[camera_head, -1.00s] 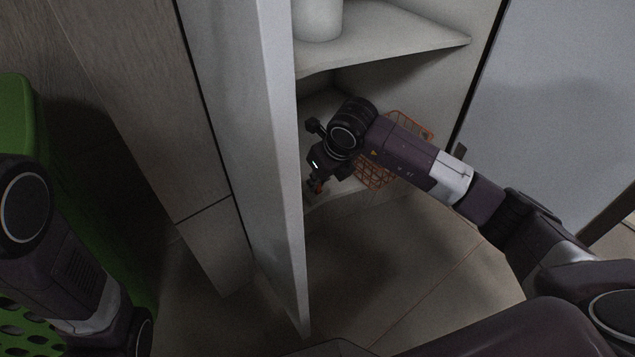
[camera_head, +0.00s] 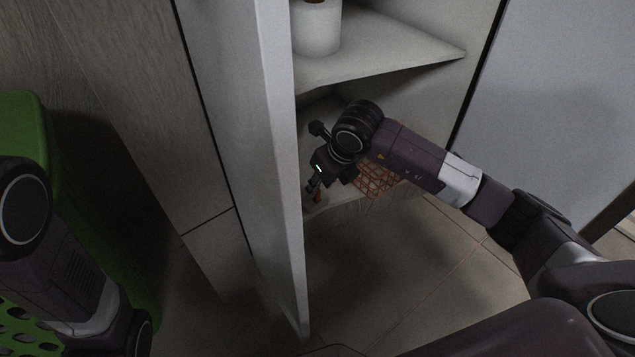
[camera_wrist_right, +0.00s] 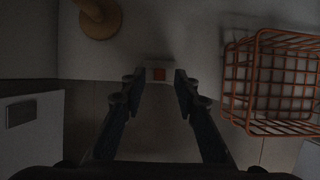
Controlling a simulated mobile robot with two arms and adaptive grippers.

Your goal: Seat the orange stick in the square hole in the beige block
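An orange wire basket (camera_head: 375,180) stands on the same shelf, right of my right gripper. A wooden round-based object (camera_wrist_right: 98,22) is at the wrist view's upper left. The open cupboard door (camera_head: 270,150) stands close on the left. A white pot (camera_head: 316,28) is on the shelf above.

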